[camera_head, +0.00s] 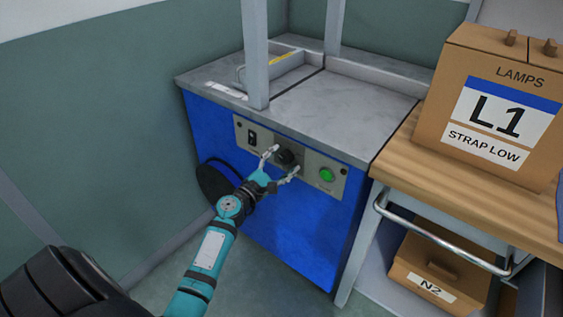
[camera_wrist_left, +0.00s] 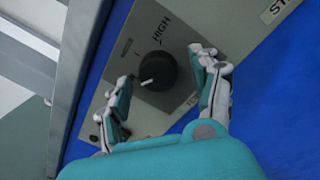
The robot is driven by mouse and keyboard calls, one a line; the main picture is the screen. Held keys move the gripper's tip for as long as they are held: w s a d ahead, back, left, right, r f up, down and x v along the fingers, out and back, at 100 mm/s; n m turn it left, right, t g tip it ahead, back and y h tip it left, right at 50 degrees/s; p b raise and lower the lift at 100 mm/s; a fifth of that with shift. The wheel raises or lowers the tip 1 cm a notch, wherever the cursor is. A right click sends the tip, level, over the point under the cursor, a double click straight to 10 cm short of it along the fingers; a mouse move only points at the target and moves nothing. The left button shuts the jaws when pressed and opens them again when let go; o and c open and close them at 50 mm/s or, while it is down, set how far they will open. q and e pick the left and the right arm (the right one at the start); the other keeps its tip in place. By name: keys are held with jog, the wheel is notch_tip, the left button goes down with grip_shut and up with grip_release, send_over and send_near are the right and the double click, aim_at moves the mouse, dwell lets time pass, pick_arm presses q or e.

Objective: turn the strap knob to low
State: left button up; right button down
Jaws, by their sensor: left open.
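The strap knob is a round black dial (camera_head: 286,156) on the grey control panel (camera_head: 243,134) of the blue machine. It also shows in the left wrist view (camera_wrist_left: 158,70), with a white pointer mark on its lower left side. HIGH is printed above it in that view. The lower label is partly hidden by a finger, so I cannot read it. My left gripper (camera_head: 279,164) is open in front of the panel, and its fingers (camera_wrist_left: 168,95) stand on either side of the knob in the wrist view. I cannot tell whether they touch it. My right gripper is not in view.
A green button (camera_head: 327,175) is right of the knob and a black switch (camera_head: 252,137) left of it. A box labelled L1 STRAP LOW (camera_head: 497,110) stands on the wooden table (camera_head: 455,180) at right. Another box, N2 (camera_head: 437,275), sits below.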

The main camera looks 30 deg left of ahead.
pick_arm(q)
jog(key=shift+s, duration=0.15)
jog(key=s, duration=1.1)
jog(key=shift+s+a+f, duration=0.25)
jog(key=shift+s+f, duration=0.15)
